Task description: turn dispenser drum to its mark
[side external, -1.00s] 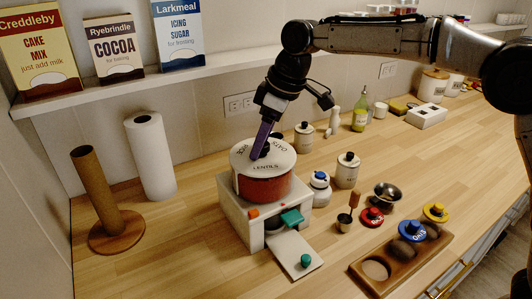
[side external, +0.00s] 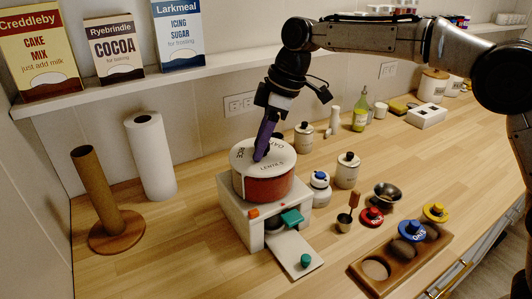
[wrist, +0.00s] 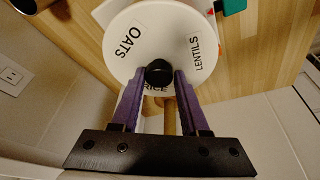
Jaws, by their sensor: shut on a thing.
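The dispenser drum (side external: 263,187) is a red-brown cylinder with a white top, seated on a white dispenser base (side external: 235,215). Its top carries the labels OATS, RICE and LENTILS, also seen in the wrist view on the white disc (wrist: 150,30). In the side view LENTILS faces the front right. My gripper (side external: 260,157) points down at the drum's centre. In the wrist view its purple fingers are shut on the black knob (wrist: 159,72), one on each side. A small red mark (side external: 283,205) shows on the base's front upper edge. RICE is partly hidden by the fingers and knob.
The base has an orange button (side external: 253,213), a teal lever (side external: 291,217) and a front chute (side external: 295,255) with a green knob. A small white jar (side external: 320,188) stands close on the right. A paper roll (side external: 150,155) stands left. A wooden tray (side external: 385,275) lies front right.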

